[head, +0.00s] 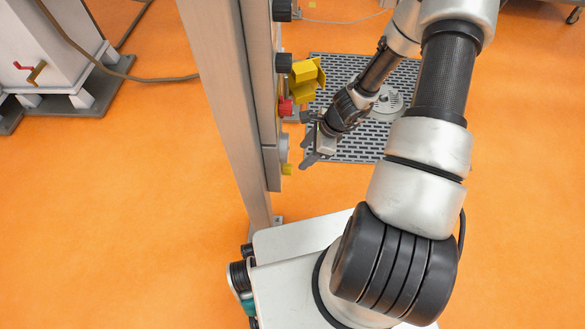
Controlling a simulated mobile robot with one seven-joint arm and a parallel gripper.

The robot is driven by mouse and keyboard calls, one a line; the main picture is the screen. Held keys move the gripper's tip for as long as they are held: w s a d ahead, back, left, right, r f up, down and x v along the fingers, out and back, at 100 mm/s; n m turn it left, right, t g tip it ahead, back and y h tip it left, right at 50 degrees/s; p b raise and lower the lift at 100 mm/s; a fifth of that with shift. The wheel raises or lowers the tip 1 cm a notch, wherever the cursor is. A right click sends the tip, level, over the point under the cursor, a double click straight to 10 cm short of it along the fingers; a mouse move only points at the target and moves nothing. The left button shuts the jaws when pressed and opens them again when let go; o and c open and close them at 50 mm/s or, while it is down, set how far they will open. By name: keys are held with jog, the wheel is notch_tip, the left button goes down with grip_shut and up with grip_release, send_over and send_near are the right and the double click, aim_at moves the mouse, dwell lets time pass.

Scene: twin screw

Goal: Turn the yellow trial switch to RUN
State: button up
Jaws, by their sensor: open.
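A grey control panel (262,95) on an upright post is seen nearly edge-on, with its controls facing right. A large yellow part (306,78) with angled plates sticks out from its middle, and a small yellow piece (287,169) sits near its lower end. I cannot tell which of these is the trial switch, and no label or switch position is readable. My gripper (306,139) is open and points left toward the lower panel, just below and right of a red button (286,107). Its fingers look empty; contact with the panel cannot be made out.
Black knobs (283,62) stick out above the red button. The panel's post (225,100) stands close to my base. A floor grate (350,75) lies behind my arm. A pale cabinet (60,50) stands at upper left. The orange floor at lower left is clear.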

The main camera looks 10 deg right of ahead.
aim_at(287, 169)
jog(key=b+x, duration=0.3)
jog(key=x, duration=0.7)
jog(key=shift+f, duration=0.25)
jog(key=shift+w+a, duration=0.1)
jog(key=shift+a, duration=0.05)
jog(key=c, duration=1)
jog(key=shift+c, duration=0.2)
jog(key=shift+t, duration=0.3)
jog(key=shift+s+a+f+n+t+h, duration=0.1)
jog(key=shift+s+f+n+t+h, duration=0.25)
jog(key=shift+t, duration=1.4)
jog(key=shift+s+a+n+t+h, duration=0.15)
jog(key=shift+n+t+h, duration=0.35)
jog(key=shift+t, duration=1.2)
jog(key=shift+s+d+f+n+t+h, duration=0.15)
jog(key=shift+s+n+t+h, duration=0.25)
jog(key=shift+t, duration=1.35)
jog(key=shift+w, duration=0.15)
